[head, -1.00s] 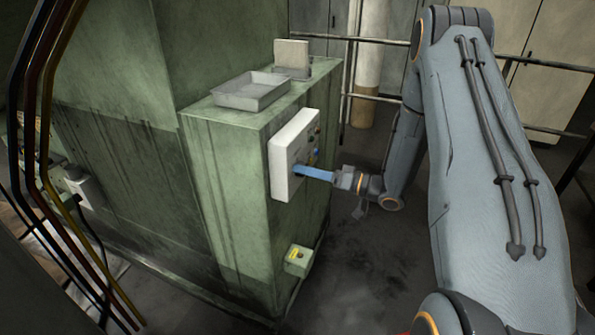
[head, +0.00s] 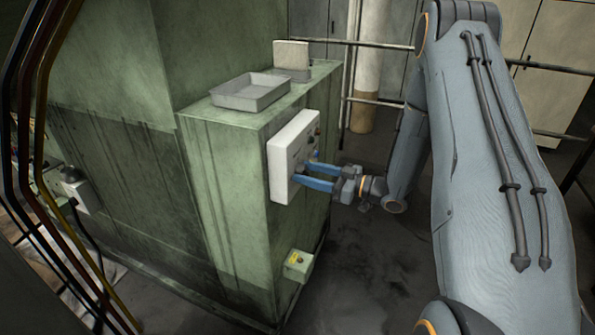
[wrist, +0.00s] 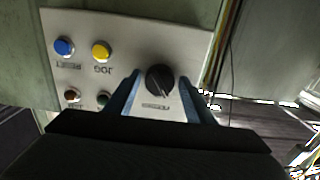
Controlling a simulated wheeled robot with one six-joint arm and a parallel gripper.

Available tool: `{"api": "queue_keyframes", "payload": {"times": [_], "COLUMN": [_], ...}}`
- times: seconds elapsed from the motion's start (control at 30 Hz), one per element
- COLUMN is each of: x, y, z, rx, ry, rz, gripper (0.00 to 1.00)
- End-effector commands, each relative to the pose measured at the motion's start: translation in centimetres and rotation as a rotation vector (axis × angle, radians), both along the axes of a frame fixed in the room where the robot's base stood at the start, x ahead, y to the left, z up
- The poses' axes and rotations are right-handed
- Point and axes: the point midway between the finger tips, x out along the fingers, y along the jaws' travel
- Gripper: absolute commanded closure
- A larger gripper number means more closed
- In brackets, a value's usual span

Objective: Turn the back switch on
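A black rotary switch (wrist: 160,79) sits on a pale control panel (wrist: 190,37), with a small label beside it that I cannot read. The panel also shows in the head view (head: 283,160), on the side of a green machine cabinet. My gripper (wrist: 160,88) is open, with one blue finger on each side of the switch in the wrist view. I see a narrow gap on both sides, but cannot tell how deep the fingers reach. In the head view my gripper (head: 304,172) is at the panel face, and the switch is hidden there.
A blue button (wrist: 64,47), a yellow button (wrist: 101,51) and two smaller buttons are on the same panel. A metal tray (head: 250,103) lies on the cabinet top (head: 294,95). Railings stand behind.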

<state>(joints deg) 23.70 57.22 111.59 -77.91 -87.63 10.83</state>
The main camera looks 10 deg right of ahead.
Motion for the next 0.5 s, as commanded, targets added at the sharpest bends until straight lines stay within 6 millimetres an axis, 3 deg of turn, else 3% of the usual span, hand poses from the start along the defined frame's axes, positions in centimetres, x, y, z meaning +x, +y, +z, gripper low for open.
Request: {"api": "queue_keyframes", "payload": {"times": [0.03, 0.27, 0.5], "x": [0.0, 0.0, -0.1], "y": [0.01, 0.03, 0.06], "z": [0.0, -0.02, 0.13], "rx": [0.0, 0.001, 0.095], "ry": [0.0, 0.001, 0.13], "rz": [0.0, 0.001, 0.001], "gripper": [0.6, 0.98, 0.99]}}
